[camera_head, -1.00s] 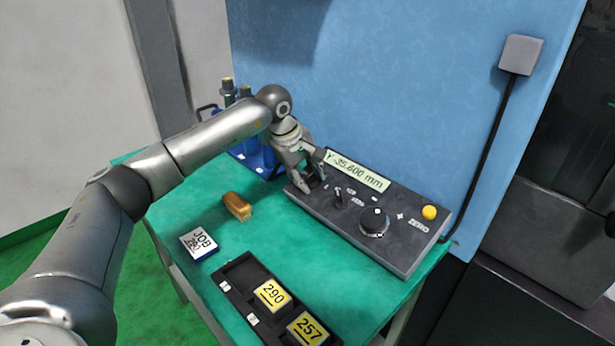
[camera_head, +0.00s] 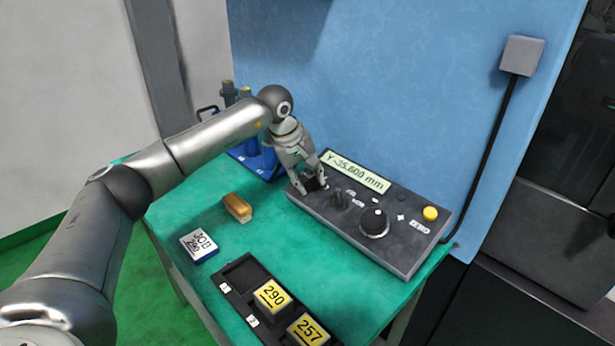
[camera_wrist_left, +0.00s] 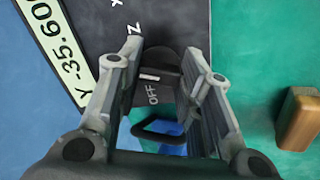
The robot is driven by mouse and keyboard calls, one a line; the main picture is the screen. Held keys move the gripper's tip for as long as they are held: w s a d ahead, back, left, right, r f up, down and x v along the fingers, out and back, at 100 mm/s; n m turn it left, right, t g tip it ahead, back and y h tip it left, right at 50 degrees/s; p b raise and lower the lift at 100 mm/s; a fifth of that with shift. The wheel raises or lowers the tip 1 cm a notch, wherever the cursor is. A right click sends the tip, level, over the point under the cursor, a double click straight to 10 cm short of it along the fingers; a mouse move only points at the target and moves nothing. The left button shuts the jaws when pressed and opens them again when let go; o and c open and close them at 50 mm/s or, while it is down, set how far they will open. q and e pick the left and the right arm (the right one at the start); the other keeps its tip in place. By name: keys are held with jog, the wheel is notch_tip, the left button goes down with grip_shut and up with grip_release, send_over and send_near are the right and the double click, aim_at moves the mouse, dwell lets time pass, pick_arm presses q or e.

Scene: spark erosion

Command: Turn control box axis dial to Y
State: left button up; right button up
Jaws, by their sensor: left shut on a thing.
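The dark grey control box (camera_head: 405,262) lies on the green table with its display (camera_head: 357,171) reading Y -35.600 mm. My left gripper (camera_head: 310,188) is at the box's left end, with its fingers shut on the dark axis dial (camera_head: 313,184). In the left wrist view the dial (camera_wrist_left: 164,60) shows between the two fingertips (camera_wrist_left: 168,68), with OFF and Z printed beside it and part of an X further up. My right gripper is not in view.
A blue rack (camera_head: 262,165) is behind the gripper.

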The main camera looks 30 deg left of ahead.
pick_arm(q)
jog(key=o, duration=1)
jog(key=shift+r, duration=0.15)
jog(key=shift+s+a+r, duration=0.1)
jog(key=shift+r, duration=0.25)
jog(key=v, duration=1.1)
jog(key=shift+s, duration=0.1)
